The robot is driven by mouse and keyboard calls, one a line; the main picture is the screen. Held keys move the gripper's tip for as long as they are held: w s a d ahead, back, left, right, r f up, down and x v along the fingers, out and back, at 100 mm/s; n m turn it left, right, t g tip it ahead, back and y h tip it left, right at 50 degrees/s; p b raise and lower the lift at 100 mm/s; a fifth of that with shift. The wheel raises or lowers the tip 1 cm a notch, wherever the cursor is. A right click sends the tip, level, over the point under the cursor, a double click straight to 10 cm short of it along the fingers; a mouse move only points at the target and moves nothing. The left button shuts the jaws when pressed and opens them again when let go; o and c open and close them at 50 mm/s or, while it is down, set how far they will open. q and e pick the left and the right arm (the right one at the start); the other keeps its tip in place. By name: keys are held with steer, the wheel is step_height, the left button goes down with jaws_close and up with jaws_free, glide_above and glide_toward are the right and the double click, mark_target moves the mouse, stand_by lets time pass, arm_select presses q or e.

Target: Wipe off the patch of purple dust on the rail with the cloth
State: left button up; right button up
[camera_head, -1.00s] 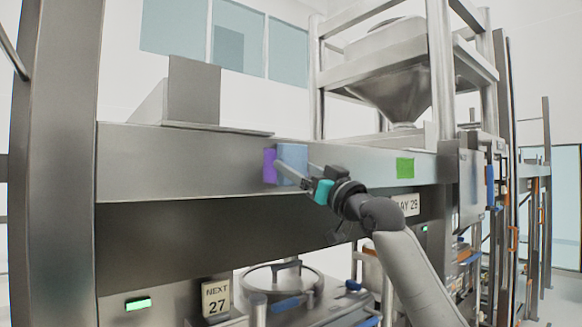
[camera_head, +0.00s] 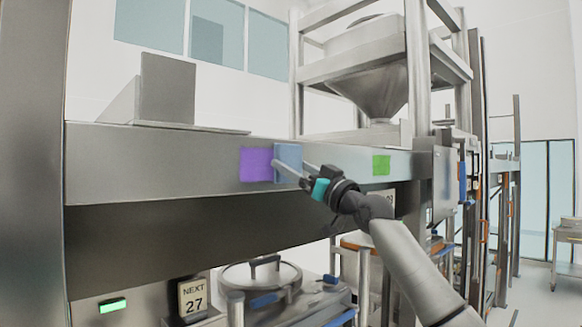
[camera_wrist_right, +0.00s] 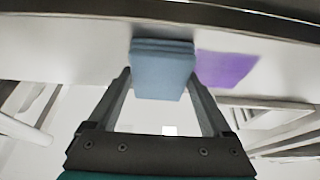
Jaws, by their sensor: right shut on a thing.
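The steel rail (camera_head: 160,160) runs across the head view. The purple dust patch (camera_head: 255,164) is on its front face, and it also shows in the right wrist view (camera_wrist_right: 228,70), to the right of the cloth. The blue cloth (camera_head: 288,152) is a folded pad beside the patch, on its right in the head view, at its edge. My right gripper (camera_head: 294,168) is shut on the cloth; the wrist view shows the cloth (camera_wrist_right: 162,68) between the fingers. The pad lies against or very close to the rail face. My left gripper is not in view.
A green patch (camera_head: 381,165) is on the rail further right. A steel block (camera_head: 167,88) stands on top of the rail at the left. A hopper (camera_head: 375,75) stands behind it. A lidded pot (camera_head: 262,276) and a "NEXT 27" sign (camera_head: 192,297) are below the rail.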

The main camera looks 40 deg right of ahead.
mark_target(239, 161)
steer(key=shift+s+a+p, duration=0.15)
steer(key=shift+a+p, duration=0.1)
steer(key=shift+a, duration=1.75)
steer(key=shift+s+a+p, duration=0.15)
steer(key=shift+a+p, duration=0.05)
steer(key=shift+a, duration=1.8)
steer(key=shift+s+a+p, duration=0.2)
steer(key=shift+a+p, duration=0.1)
steer(key=shift+a, duration=1.7)
steer(key=shift+s+d+f+b, duration=0.1)
steer(key=shift+s+b, duration=0.3)
steer(key=shift+s, duration=0.2)
steer(key=shift+s+d+b, duration=0.2)
steer(key=shift+s+b, duration=0.6)
steer(key=shift+s, duration=1.6)
steer(key=shift+s, duration=0.1)
